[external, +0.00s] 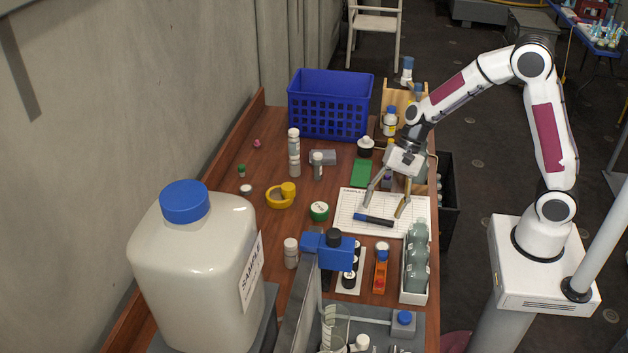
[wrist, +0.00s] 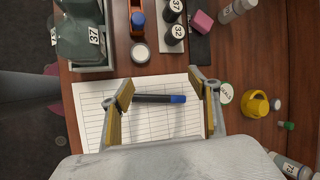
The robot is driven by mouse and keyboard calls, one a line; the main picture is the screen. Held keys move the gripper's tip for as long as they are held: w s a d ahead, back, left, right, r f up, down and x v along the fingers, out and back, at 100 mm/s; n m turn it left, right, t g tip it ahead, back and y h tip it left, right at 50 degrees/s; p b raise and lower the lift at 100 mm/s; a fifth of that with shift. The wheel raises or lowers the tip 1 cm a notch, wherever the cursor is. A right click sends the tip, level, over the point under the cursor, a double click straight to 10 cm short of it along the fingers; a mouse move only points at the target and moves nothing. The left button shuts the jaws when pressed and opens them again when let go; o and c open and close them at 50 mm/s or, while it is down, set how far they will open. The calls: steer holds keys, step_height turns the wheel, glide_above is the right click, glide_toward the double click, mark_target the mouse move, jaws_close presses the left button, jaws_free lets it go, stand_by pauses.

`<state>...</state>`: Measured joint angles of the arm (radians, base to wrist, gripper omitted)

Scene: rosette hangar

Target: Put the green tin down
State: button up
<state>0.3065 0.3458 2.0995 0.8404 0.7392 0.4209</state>
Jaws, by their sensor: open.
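The green tin (external: 319,211), small and round with a white label on top, sits on the wooden table just left of the white lined sheet. In the wrist view the tin (wrist: 226,93) shows just right of the right finger, partly hidden by it. My gripper (external: 384,209) is open over the sheet, with nothing held. In the wrist view my gripper (wrist: 166,93) has its fingers either side of a dark marker (wrist: 158,99) with a blue end. The marker (external: 373,220) lies on the sheet; I cannot tell the exact fingertip height.
A yellow ring-shaped item (external: 280,198) is left of the tin. A blue crate (external: 331,105) stands at the back. A tray of greenish bottles (external: 415,262) and an orange block (external: 380,272) are in front of the sheet. Bare table lies around the tin.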

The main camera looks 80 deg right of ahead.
mark_target(321, 207)
steer(key=w+d+f+m, duration=0.1)
steer(key=w+m, duration=0.1)
steer(key=w, duration=0.1)
steer(key=w+d+f+m+t, duration=0.1)
steer(key=w+m, duration=0.2)
steer(key=w+d+f+m+t, duration=0.1)
steer(key=w+f+m, duration=0.1)
steer(key=w, duration=0.1)
steer(key=shift+w+d+m, duration=0.2)
steer(key=shift+d+m, duration=0.05)
steer(key=shift+m, duration=0.15)
steer(key=w+d+m+t, duration=0.1)
steer(key=w+m, duration=0.1)
steer(key=w+r+m, duration=0.1)
steer(key=w+d+r+m+t, duration=0.1)
steer(key=w+m, duration=0.1)
steer(key=shift+w+d+m+t+h, duration=0.3)
steer(key=shift+w, duration=0.05)
steer(key=shift+d+m, duration=0.1)
steer(key=shift+m, duration=0.3)
steer(key=shift+x, duration=1.3)
steer(key=shift+w+a+f, duration=0.15)
steer(key=shift+w+f, duration=0.05)
steer(key=shift+f, duration=0.3)
steer(key=shift+w+a+f, duration=0.15)
steer(key=shift+w+f, duration=0.05)
steer(key=shift+f, duration=0.25)
steer(key=shift+w+a+f, duration=0.2)
steer(key=shift+f, duration=0.3)
steer(key=shift+x, duration=1.05)
